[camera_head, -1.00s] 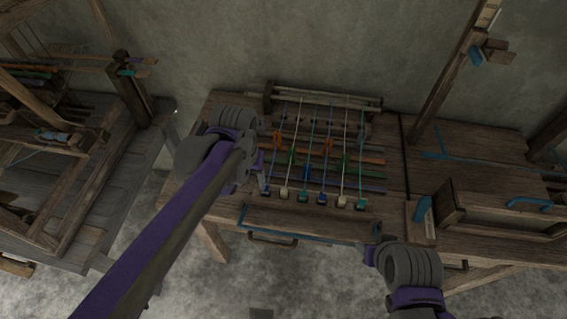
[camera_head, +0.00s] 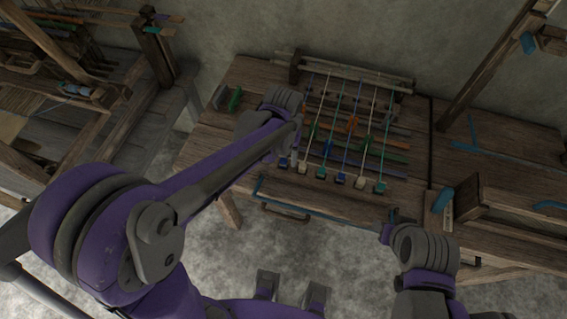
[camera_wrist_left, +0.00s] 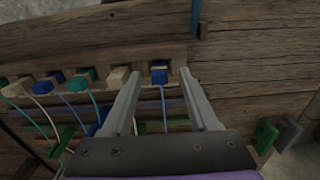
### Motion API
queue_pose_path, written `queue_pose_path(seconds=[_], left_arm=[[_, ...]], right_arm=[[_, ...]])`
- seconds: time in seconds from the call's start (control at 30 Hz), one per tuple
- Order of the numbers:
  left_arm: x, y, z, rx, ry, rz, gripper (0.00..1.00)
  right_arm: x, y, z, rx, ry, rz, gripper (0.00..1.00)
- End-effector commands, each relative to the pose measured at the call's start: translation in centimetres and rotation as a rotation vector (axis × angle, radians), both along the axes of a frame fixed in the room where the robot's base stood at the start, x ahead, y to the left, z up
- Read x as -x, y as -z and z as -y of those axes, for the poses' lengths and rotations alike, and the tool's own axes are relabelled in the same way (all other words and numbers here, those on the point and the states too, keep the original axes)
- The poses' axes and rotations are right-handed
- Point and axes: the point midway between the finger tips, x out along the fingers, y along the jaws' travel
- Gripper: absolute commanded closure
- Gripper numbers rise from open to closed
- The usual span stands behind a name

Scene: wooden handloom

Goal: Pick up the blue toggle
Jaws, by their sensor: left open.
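A blue toggle (camera_wrist_left: 159,76) shows in the left wrist view at the end of a row, with a blue cord running from it. In the head view this toggle (camera_head: 283,163) is at the row's left end, partly hidden by my arm. My left gripper (camera_wrist_left: 161,88) is open, its fingers on either side of the toggle in the picture; contact cannot be told. In the head view the left gripper (camera_head: 292,155) is over the left end of the row. Another blue toggle (camera_head: 341,179) stands further right. My right gripper (camera_head: 389,231) is near the table's front edge; its jaws are unclear.
Beige and teal toggles (camera_head: 380,187) fill the row, with cords running back over coloured slats. A green block (camera_head: 235,98) lies at the table's left. A wooden box (camera_head: 500,208) stands at the right. A blue-edged rail and handle (camera_head: 285,211) are at the front.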

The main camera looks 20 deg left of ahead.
Motion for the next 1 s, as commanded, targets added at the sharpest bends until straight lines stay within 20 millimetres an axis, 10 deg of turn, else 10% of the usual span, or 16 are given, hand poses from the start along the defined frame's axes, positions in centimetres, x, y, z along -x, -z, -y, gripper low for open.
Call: queue_pose_path(seconds=[0.37, 0.7, 1.0], left_arm=[[-0.05, 1.56, 0.03, 0.000, 0.000, 0.000, 0.40], [-0.05, 1.53, 0.04, 0.000, 0.000, 0.000, 0.99], [-0.05, 1.53, 0.04, 0.000, 0.000, 0.000, 1.00]], right_arm=[[0.05, 0.17, 0.00, 0.000, 0.000, -0.001, 0.50], [0.05, 0.17, 0.00, 0.000, 0.000, -0.001, 0.50], [0.04, 0.17, 0.00, 0.000, 0.000, -0.001, 0.50]])
